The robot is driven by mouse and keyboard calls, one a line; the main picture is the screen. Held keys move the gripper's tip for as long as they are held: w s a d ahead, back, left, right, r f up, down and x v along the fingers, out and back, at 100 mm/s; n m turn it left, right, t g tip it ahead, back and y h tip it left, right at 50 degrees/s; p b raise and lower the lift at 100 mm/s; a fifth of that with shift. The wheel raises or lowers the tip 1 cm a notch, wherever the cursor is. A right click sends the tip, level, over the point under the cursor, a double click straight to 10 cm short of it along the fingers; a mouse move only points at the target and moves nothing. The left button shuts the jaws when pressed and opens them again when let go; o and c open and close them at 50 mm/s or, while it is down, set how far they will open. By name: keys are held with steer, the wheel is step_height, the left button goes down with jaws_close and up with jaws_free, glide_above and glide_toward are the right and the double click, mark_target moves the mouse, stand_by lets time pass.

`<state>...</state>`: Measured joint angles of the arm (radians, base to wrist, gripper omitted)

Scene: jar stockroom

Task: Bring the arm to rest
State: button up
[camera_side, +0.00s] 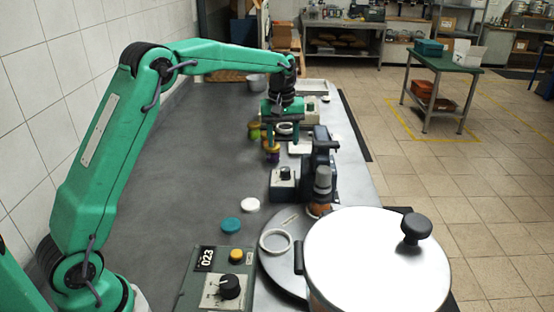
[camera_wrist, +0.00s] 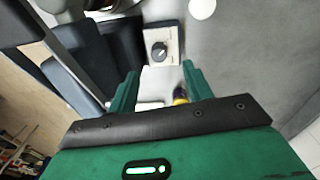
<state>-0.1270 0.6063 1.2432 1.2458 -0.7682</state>
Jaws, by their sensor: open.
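My gripper (camera_side: 270,130) hangs above the far middle part of the grey bench in the side view. In the wrist view its two green fingers (camera_wrist: 158,80) stand apart with nothing held between them. A small jar with a yellow lid and purple body (camera_side: 272,152) is just below or beside the fingers in the side view. A yellow and purple piece (camera_wrist: 180,97) shows near the right finger in the wrist view. A green jar with a yellowish lid (camera_side: 254,132) stands just left of the gripper. Whether the fingers touch either jar cannot be told.
A dark machine (camera_side: 321,160) with a dial box (camera_side: 284,184) stands nearer on the right. A lidded pot (camera_side: 370,265), a white ring (camera_side: 275,241) and a control box (camera_side: 222,285) fill the front. White (camera_side: 250,204) and teal (camera_side: 230,225) discs lie on the bench. The bench's left side is clear.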

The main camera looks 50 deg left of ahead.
steer(key=s+d+r+m+t, duration=0.1)
steer(key=s+d+r+m, duration=0.2)
steer(key=s+r, duration=0.55)
steer(key=s+d+f+m+t, duration=0.1)
steer(key=s+d+m+t, duration=0.1)
steer(key=s, duration=1)
steer(key=s+d+f+m+t, duration=0.1)
steer(key=s+m, duration=0.4)
steer(key=s, duration=0.7)
steer(key=shift+s+d+t, duration=0.4)
steer(key=shift+d+t, duration=0.1)
steer(key=shift+d, duration=0.05)
steer(key=shift+f, duration=0.1)
